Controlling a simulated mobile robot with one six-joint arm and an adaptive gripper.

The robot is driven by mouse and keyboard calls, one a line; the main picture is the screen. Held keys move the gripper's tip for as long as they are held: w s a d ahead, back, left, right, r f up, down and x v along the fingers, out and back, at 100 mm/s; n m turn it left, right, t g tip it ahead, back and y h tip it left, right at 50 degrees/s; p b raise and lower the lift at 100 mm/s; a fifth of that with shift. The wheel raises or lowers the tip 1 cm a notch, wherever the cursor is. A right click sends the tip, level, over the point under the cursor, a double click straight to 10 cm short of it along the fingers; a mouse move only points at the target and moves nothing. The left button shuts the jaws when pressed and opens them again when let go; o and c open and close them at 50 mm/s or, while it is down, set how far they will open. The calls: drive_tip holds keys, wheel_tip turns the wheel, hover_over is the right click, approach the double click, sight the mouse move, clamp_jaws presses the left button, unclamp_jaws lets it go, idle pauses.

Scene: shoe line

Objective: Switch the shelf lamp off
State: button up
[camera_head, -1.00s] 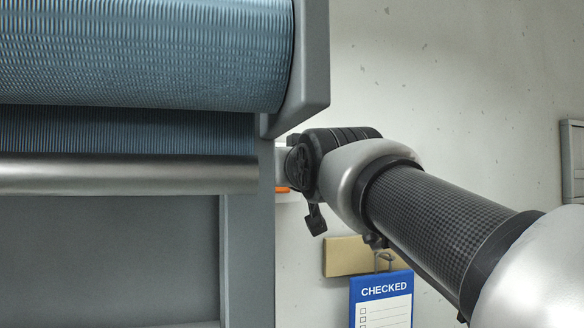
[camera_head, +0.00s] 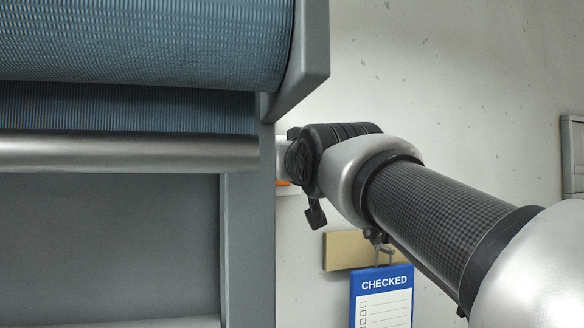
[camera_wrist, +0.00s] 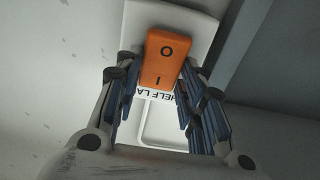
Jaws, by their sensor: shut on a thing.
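An orange rocker switch (camera_wrist: 166,58) with the marks O and I sits on a pale plate (camera_wrist: 200,27) in the wrist view. A label, upside down and partly covered, reads "SHELF LA" (camera_wrist: 160,94). My gripper (camera_wrist: 160,75) has one finger on each side of the switch and is shut on it. In the head view only a sliver of orange (camera_head: 283,184) shows beside the grey post, under my wrist. My fingers are hidden there. The lamp itself cannot be made out.
A large blue ribbed roll (camera_head: 140,45) and a grey frame post (camera_head: 248,250) stand left of my arm. A blue "CHECKED" card (camera_head: 382,298) hangs from a tan board (camera_head: 345,250) below my arm.

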drive_tip(key=f+t+b, duration=0.1)
drive_tip(key=t+b, duration=0.1)
drive_tip(key=b, duration=0.5)
drive_tip(key=t+y+b, duration=0.1)
drive_tip(key=t+b, duration=0.1)
drive_tip(key=b, duration=0.5)
drive_tip(key=shift+s+f+b, duration=0.1)
drive_tip(key=shift+f+b, duration=0.2)
drive_tip(key=shift+f, duration=0.1)
drive_tip(key=shift+r+t+b, duration=0.1)
drive_tip(key=shift+t+b, duration=0.3)
drive_tip(key=shift+b, duration=0.4)
drive_tip(key=shift+r, duration=0.1)
drive_tip(key=o, duration=1)
drive_tip(key=shift+o, duration=0.2)
drive_tip(key=shift+d, duration=0.1)
drive_tip(key=s+d, duration=0.3)
drive_tip(key=s, duration=0.9)
drive_tip(key=shift+s+d+f, duration=0.25)
drive_tip(key=shift+f, duration=0.1)
